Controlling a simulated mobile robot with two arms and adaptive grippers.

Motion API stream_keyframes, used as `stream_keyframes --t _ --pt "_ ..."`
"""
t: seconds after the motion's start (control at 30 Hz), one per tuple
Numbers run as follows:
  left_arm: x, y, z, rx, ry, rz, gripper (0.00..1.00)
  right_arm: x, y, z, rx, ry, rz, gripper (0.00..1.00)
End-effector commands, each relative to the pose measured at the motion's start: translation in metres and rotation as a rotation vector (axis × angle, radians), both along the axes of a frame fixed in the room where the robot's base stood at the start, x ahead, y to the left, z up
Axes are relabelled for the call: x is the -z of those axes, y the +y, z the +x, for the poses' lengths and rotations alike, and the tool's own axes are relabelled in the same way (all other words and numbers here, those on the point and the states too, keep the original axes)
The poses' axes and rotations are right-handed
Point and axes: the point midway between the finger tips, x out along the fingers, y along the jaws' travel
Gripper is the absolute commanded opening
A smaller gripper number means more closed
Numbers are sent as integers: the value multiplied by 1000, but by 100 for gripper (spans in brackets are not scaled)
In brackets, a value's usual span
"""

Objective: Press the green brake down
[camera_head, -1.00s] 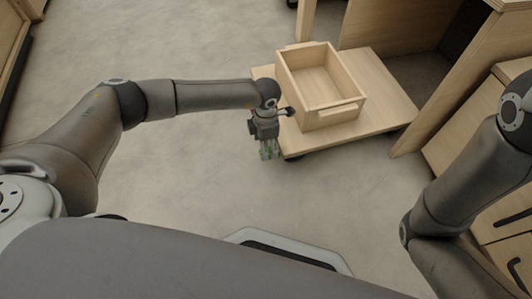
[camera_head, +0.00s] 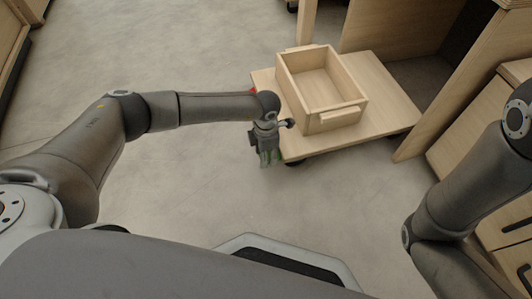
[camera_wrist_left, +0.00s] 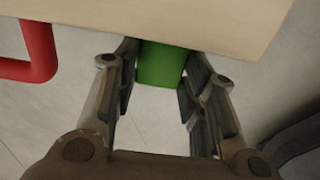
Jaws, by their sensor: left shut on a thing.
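The green brake (camera_wrist_left: 162,64) is a green block under the edge of the wooden dolly platform (camera_head: 385,105). In the left wrist view it sits between the two fingers of my left gripper (camera_head: 269,158), which is shut on it. The platform's underside edge crosses the top of the left wrist view (camera_wrist_left: 200,20). My right gripper is out of the frame.
A red bent bar (camera_wrist_left: 40,50) hangs at the platform edge, left of the green brake. A wooden box (camera_head: 320,88) stands on the platform. Wooden cabinets (camera_head: 450,140) stand close on the right. The floor to the left is clear.

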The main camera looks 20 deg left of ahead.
Motion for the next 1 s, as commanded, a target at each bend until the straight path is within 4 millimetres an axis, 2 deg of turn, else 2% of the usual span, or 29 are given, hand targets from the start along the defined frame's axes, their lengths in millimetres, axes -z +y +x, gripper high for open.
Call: stream_keyframes --t 0.03,0.13,0.17,0.37,0.63,1.0 --pt "0 0 0 0 0 0 14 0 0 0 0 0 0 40" --pt "0 0 0 0 0 0 2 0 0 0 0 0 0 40" --pt "0 0 0 0 0 0 0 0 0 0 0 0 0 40" --pt "2 1 -2 -1 -13 -24 0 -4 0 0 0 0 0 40" --pt "18 3 -4 -4 -116 -181 0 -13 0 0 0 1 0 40" --pt "34 0 -2 -2 -236 -357 0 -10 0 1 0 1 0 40"
